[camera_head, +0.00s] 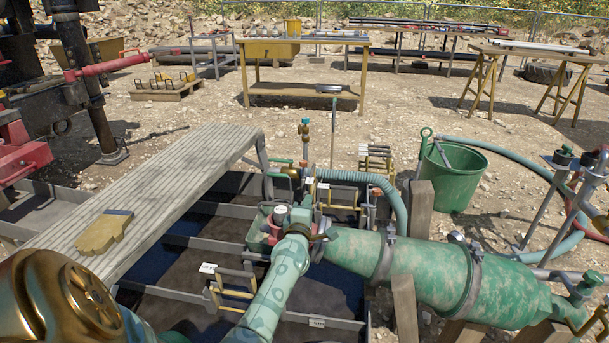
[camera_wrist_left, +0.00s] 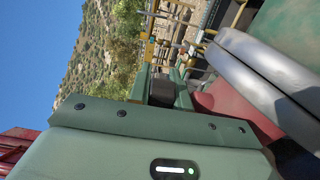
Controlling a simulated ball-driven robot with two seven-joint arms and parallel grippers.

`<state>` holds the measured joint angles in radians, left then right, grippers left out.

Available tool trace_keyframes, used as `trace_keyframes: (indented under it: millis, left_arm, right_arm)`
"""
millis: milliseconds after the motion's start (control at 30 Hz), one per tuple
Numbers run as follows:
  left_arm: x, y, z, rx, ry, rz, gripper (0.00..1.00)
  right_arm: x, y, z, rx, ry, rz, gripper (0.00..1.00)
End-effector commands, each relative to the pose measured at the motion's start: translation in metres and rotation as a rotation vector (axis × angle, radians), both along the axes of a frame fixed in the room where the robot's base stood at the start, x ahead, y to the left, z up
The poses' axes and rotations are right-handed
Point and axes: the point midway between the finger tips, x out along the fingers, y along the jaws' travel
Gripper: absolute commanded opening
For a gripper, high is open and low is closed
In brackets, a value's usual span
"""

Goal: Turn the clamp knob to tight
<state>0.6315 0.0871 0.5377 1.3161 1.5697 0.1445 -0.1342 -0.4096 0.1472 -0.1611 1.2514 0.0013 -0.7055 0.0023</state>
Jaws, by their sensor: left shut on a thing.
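My left arm reaches up from the bottom centre of the head view. Its gripper (camera_head: 306,215) is at the near end of the big green pipe (camera_head: 410,262), among small fittings. In the left wrist view two green fingers (camera_wrist_left: 164,88) are shut on a dark piece (camera_wrist_left: 163,93), which looks like the clamp knob. The fingers hide most of it, and its turn position cannot be read. A rounded red part (camera_wrist_left: 235,103) and grey bands (camera_wrist_left: 265,72) lie close to the right of the fingers there. My right gripper is not in view.
A plank walkway (camera_head: 165,185) with a yellow glove-like thing (camera_head: 104,232) runs along the left of the dark tank. A green bucket (camera_head: 452,178) stands behind the pipe, and a ribbed hose (camera_head: 360,177) curves beside the fittings. A wooden post (camera_head: 420,208) stands near the pipe.

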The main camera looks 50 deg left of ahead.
Motion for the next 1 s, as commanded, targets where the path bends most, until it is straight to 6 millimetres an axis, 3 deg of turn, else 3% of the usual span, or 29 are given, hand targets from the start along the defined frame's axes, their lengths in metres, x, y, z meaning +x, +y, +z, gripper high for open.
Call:
trace_keyframes:
  millis: [100,233,633,1000]
  left_arm:
    - [0.0,0.0,0.002,0.007,0.003,-0.084,0.0]
    - [0.001,-0.001,-0.001,0.005,0.004,-0.173,0.0]
    - [0.002,-0.005,-0.003,0.0,0.004,-0.347,0.0]
    - [0.003,-0.006,-0.001,-0.004,0.003,-0.369,0.0]
  right_arm:
    - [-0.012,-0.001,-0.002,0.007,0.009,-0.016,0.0]
    - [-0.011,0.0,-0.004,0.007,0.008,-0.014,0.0]
    - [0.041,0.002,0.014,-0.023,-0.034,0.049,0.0]
    - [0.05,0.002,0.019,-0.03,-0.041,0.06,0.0]
